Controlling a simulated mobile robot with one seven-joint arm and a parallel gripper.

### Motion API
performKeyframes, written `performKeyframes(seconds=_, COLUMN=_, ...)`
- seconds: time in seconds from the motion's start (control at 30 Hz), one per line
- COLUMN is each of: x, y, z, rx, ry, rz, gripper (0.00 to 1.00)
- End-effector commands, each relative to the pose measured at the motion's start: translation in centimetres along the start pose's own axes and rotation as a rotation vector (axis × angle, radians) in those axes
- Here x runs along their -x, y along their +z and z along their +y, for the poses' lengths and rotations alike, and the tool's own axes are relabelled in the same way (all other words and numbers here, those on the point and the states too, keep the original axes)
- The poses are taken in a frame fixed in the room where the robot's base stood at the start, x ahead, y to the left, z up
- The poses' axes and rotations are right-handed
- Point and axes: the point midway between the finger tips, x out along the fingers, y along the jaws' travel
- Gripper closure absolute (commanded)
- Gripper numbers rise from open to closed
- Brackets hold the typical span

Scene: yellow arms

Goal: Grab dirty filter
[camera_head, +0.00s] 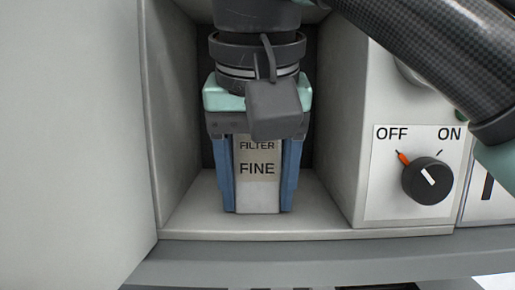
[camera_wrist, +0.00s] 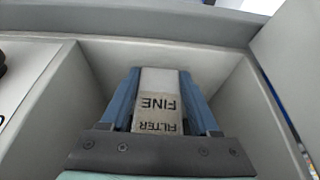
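The filter is a pale grey upright block labelled "FILTER FINE" (camera_head: 258,190). It stands in an open grey recess, with its lower end at the recess floor in the head view. The same filter (camera_wrist: 161,85) shows upside down in the wrist view. My gripper (camera_head: 258,205) has a teal and dark grey body and two blue fingers. The fingers are down around the filter, one close along each side. I cannot tell whether they press on it. My gripper (camera_wrist: 160,78) also flanks the filter in the wrist view. Its body hides the filter's upper part in the head view.
The recess (camera_head: 185,215) has side walls close on both sides of my gripper. A large pale panel (camera_head: 70,140) stands at left.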

Motion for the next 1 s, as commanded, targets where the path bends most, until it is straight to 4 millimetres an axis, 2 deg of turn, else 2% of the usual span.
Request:
performKeyframes(seconds=0.03, x=0.0, y=0.0, z=0.0, rx=-0.001, ry=0.000, rz=0.000, gripper=0.62)
performKeyframes(seconds=0.2, x=0.0, y=0.0, z=0.0, rx=-0.001, ry=0.000, rz=0.001, gripper=0.93)
performKeyframes(seconds=0.27, x=0.1, y=0.0, z=0.0, rx=-0.001, ry=-0.001, rz=0.001, gripper=1.00)
performKeyframes(seconds=0.77, x=0.2, y=-0.1, z=0.0, rx=0.000, ry=-0.001, rz=0.003, gripper=1.00)
performKeyframes(seconds=1.0, x=1.3, y=-0.8, z=0.2, rx=0.002, ry=-0.001, rz=0.003, gripper=1.00)
